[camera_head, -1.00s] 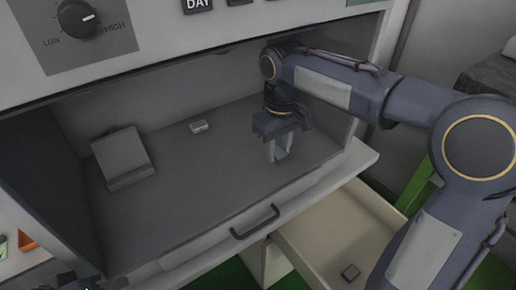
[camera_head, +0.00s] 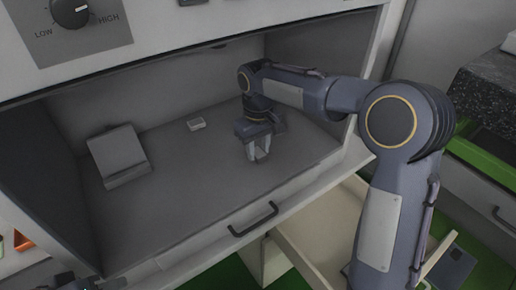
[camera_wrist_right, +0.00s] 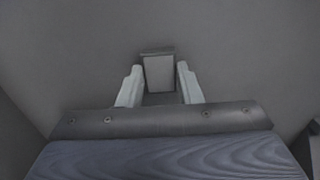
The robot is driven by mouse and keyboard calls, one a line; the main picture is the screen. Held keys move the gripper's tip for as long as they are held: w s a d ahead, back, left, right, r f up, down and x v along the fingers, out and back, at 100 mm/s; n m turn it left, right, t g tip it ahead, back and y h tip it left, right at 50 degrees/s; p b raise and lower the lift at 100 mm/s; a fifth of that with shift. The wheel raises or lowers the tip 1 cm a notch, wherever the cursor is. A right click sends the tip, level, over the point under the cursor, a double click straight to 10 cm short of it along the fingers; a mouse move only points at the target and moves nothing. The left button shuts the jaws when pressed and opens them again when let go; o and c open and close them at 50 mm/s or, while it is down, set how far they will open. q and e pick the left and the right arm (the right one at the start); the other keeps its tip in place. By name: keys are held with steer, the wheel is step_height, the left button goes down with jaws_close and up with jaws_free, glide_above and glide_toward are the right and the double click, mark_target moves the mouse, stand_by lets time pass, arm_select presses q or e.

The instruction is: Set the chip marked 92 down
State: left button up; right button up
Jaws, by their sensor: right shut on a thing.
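My right gripper (camera_head: 259,153) is inside the open chamber, right of its middle, fingers pointing down close to the floor. The right wrist view shows its two pale fingers (camera_wrist_right: 158,84) on either side of a small grey block-like chip (camera_wrist_right: 158,73). The gripper is shut on this chip. No number is readable on it, and whether it touches the floor cannot be told. A small pale chip-like piece (camera_head: 196,124) lies on the chamber floor further back, left of the gripper. Part of my left gripper (camera_head: 76,283) shows at the bottom left edge; its jaws are unclear.
The chamber floor (camera_head: 190,185) is mostly bare. A grey wedge-shaped block (camera_head: 118,155) stands at its left. The front door or ledge with a dark handle (camera_head: 254,219) borders it. A pale open drawer (camera_head: 318,228) lies below right, partly behind my right arm.

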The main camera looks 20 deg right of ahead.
mark_target(258, 153)
steer(key=shift+f, duration=0.1)
steer(key=o, duration=0.9)
steer(key=shift+o, duration=0.2)
step_height(258, 153, up, 8)
steer(key=shift+f+p, duration=0.1)
steer(key=shift+p, duration=0.7)
